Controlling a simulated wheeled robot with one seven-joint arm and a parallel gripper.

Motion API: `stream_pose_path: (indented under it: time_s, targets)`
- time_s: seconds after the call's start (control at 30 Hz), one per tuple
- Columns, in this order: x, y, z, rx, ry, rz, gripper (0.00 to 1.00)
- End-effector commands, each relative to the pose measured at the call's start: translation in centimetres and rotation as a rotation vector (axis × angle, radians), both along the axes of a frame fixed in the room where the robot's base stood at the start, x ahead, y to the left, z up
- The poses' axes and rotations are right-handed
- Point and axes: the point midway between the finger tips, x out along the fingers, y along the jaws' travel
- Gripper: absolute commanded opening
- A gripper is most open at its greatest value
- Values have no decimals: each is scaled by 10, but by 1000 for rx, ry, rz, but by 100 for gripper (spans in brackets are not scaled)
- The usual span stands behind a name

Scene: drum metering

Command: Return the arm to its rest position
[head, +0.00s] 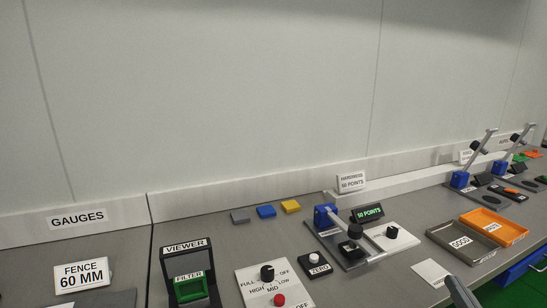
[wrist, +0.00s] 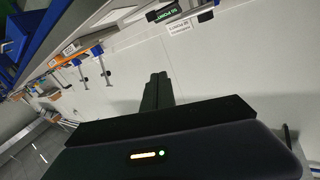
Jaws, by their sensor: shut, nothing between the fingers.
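My gripper (wrist: 158,78) shows in the wrist view, its two dark fingers together with nothing between them. The fingers stand out against the pale wall and touch nothing that I can see. The wrist view is steeply turned, with the bench equipment along its upper left. In the head view I cannot make out the gripper. A grey bar (head: 462,292) rises at the bottom edge there, and I cannot tell whether it is part of my arm.
The bench holds a viewer (head: 190,272), a knob panel (head: 274,284), a blue-clamped tester (head: 340,238), a grey tray (head: 440,233) and an orange tray (head: 508,224). More lever stands (head: 470,168) are at the far right. The wall above is bare.

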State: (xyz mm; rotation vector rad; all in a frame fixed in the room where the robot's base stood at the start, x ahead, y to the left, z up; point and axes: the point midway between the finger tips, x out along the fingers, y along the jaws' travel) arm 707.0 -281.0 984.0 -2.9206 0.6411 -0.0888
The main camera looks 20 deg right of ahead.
Motion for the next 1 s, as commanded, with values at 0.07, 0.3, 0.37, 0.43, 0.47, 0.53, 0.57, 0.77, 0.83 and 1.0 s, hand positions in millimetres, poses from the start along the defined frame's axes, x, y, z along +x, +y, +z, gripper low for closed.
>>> stream_pose_path:
  time_s: [0.07, 0.3, 0.37, 0.43, 0.47, 0.53, 0.57, 0.77, 0.83, 1.0]
  targets:
    - [-14, 23, -15, 4, 5, -17, 0]
    - [-63, 96, -40, -29, 10, -5, 0]
    - [-76, 115, -43, -42, 15, 15, 0]
    - [-92, 139, -46, -55, 26, 47, 0]
    - [-99, 148, -47, -61, 32, 63, 0]
    - [-116, 171, -49, -73, 48, 104, 0]
    - [-123, 180, -50, -80, 56, 124, 0]
    - [-176, 238, -58, -109, 145, 272, 0]
    - [-194, 253, -63, -113, 191, 323, 0]
    - [-229, 274, -79, -96, 293, 411, 0]
